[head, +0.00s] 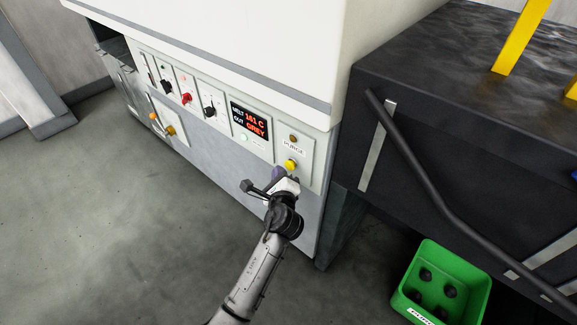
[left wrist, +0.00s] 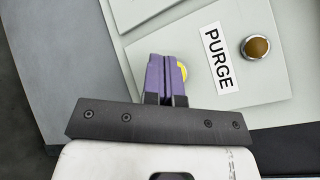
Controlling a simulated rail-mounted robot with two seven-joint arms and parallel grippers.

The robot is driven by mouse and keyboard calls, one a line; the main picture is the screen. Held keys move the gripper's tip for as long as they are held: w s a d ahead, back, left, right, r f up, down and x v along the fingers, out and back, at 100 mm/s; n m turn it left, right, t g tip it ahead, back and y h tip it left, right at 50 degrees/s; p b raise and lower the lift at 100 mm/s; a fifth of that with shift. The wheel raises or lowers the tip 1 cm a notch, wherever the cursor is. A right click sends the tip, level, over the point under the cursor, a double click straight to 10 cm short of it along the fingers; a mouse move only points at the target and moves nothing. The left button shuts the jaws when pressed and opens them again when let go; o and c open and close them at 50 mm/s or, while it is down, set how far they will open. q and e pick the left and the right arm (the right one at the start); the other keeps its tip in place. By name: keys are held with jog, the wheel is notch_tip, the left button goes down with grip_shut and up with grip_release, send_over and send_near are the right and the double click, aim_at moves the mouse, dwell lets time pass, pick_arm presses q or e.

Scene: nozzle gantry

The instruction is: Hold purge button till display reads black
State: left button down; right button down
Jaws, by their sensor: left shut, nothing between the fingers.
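The purge button (head: 291,165) is yellow and sits below the PURGE label (head: 293,149) on the white machine's front panel. In the left wrist view only a yellow sliver of the button (left wrist: 184,70) shows beside my fingers. The display (head: 250,123) reads MELT 181 C and OUT GREY in orange-red on black. My left gripper (head: 279,174) is shut and empty, with its purple fingers (left wrist: 166,75) right at the button. I cannot tell whether they touch or press it. My right gripper is in neither view.
A round amber lamp (head: 293,138) sits above the PURGE label. Several knobs, one red (head: 187,98), line the panel to the left. A dark bench with a sloping rail (head: 412,175) stands at right. A green bin (head: 441,275) with black round pieces is below it.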

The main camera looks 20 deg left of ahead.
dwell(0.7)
pick_arm(q)
jog(key=shift+w, duration=0.15)
jog(key=shift+w+d, duration=0.15)
jog(key=shift+w, duration=0.1)
dwell(0.3)
jog(key=shift+w+d, duration=0.15)
jog(key=shift+w, duration=0.35)
dwell(0.6)
dwell(0.4)
dwell(2.4)
dwell(0.7)
